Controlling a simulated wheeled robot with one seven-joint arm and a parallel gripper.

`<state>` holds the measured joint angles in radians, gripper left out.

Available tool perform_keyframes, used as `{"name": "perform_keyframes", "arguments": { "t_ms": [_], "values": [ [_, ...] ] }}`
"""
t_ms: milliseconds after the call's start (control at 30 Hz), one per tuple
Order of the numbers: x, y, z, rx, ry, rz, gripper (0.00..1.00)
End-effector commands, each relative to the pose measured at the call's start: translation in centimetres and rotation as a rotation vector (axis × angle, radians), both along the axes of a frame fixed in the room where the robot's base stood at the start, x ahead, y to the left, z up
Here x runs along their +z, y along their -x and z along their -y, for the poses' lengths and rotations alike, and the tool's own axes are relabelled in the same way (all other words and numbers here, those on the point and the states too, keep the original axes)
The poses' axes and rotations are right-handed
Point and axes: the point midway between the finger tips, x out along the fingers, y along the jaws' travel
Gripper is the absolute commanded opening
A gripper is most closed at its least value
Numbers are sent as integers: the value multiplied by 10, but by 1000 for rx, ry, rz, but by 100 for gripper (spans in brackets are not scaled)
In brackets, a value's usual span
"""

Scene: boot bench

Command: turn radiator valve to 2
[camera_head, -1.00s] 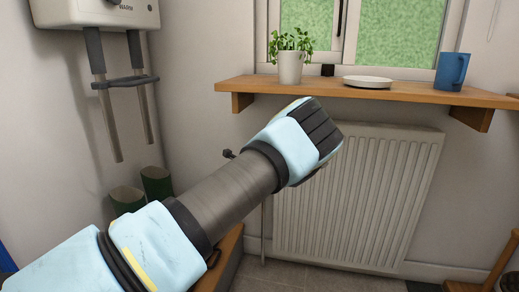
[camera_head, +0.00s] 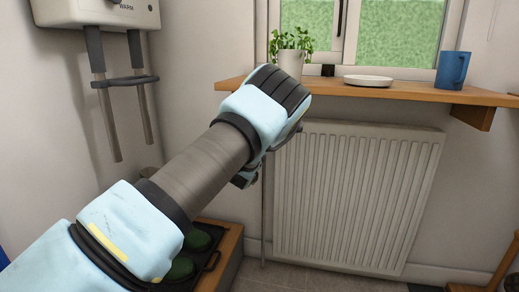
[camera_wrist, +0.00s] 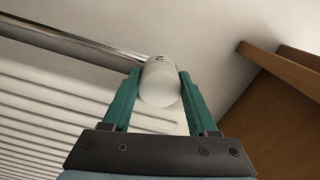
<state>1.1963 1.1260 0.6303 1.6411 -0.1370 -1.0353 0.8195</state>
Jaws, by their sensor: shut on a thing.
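In the head view my gripper (camera_head: 268,150) is by the upper left corner of the radiator (camera_head: 350,200), and my arm hides the valve there. The white ribbed radiator also shows at the left of the wrist view (camera_wrist: 50,110).
A wooden sill (camera_head: 400,92) runs above the radiator with a potted plant (camera_head: 291,60), a white dish (camera_head: 368,80) and a blue mug (camera_head: 452,70). A heater unit (camera_head: 97,14) hangs at the upper left. A black tray with green boots (camera_head: 200,238) sits on a wooden bench below my arm.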

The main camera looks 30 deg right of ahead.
Motion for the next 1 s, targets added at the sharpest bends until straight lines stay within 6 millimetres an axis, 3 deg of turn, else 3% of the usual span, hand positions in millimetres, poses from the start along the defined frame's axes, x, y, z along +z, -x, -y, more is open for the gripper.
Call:
{"name": "perform_keyframes", "arguments": {
  "t_ms": [400, 433, 700, 1000],
  "values": [
    [-2, 1, 1, -2, 2, -7, 3],
    [-2, 1, 1, -2, 2, -7, 61],
    [-1, 0, 0, 0, 3, -6, 89],
    [0, 3, -3, 1, 4, -5, 89]
  ]
}}
